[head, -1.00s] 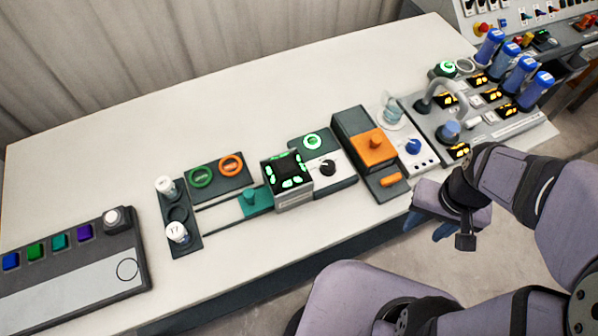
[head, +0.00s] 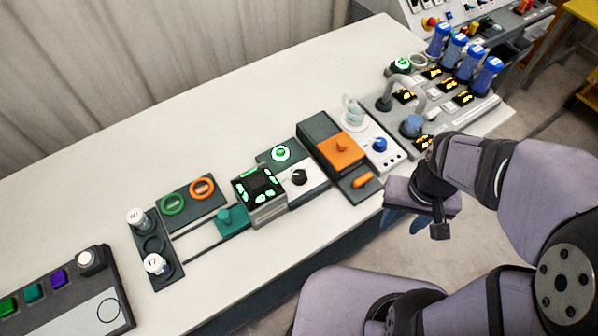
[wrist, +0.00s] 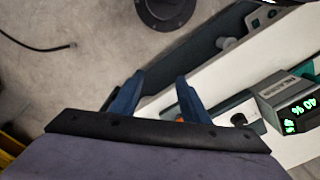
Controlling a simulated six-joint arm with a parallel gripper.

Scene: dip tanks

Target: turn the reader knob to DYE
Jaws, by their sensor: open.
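A black knob (head: 299,177) stands on a white panel beside the block with the green lit display (head: 260,194). The head view is too small to read its markings. In the wrist view the black knob (wrist: 239,119) shows at the right, past the fingers, with the lit display block (wrist: 291,103) farther right. My gripper (head: 397,218) hangs off the table's front edge, to the right of the knob and apart from it. Its blue fingers (wrist: 157,85) are spread and empty, over floor and the table edge.
An orange block (head: 341,148) with an orange handle stands right of the knob. A blue knob (head: 379,144) sits on a white panel beyond it. A green ring light (head: 280,153) lies behind the black knob. The table's back (head: 150,130) is bare.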

